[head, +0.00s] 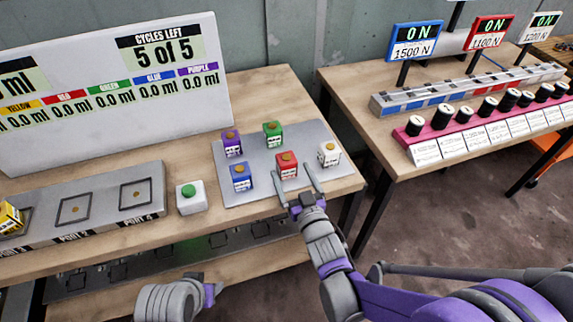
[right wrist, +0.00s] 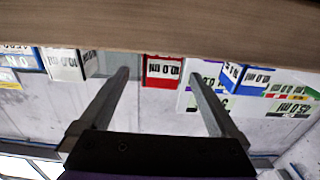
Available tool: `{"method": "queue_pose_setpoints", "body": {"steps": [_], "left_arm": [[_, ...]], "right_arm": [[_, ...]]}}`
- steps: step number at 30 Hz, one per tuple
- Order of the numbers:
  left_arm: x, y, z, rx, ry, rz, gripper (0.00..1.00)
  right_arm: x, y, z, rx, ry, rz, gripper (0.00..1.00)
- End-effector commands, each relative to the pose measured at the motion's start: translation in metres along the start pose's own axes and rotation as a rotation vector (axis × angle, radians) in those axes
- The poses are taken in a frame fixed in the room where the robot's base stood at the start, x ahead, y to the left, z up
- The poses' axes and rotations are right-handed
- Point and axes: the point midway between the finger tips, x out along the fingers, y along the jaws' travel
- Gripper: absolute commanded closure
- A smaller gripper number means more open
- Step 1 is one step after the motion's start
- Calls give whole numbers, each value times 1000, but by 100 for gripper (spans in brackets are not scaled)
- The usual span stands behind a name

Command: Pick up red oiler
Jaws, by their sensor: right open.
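The red oiler (head: 287,168) stands upright on the grey plate, in the front row between the blue oiler (head: 240,178) and the white oiler (head: 329,153). My right gripper (head: 292,170) is open, reaching in from the front with one finger on each side of the red oiler. In the right wrist view, the red oiler (right wrist: 163,72) shows between the fingertips, beyond them or level with them; I see no contact. Only a grey and purple part of my left arm shows at the bottom of the head view; its jaws do not show.
The purple oiler (head: 232,144) and green oiler (head: 272,134) stand behind on the grey plate (head: 212,162). A green-button box (head: 190,197) and a ported block (head: 105,203) are to the left. A yellow oiler (head: 11,217) sits far left. A second table is at right.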

Motion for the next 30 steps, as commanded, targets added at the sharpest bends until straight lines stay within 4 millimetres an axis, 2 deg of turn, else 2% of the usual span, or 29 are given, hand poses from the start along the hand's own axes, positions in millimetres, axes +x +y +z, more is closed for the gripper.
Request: {"method": "queue_pose_setpoints", "body": {"steps": [9,16,17,30], "left_arm": [[-4,0,-2,0,1,0,50],[-3,0,-2,0,1,0,50],[-3,0,-2,0,1,0,50],[-3,0,-2,0,1,0,50]], "right_arm": [[44,-1,-5,0,0,0,3],[46,-1,-4,0,-1,0,3],[46,-1,-4,0,-1,0,6],[46,-1,-4,0,-1,1,85]]}}
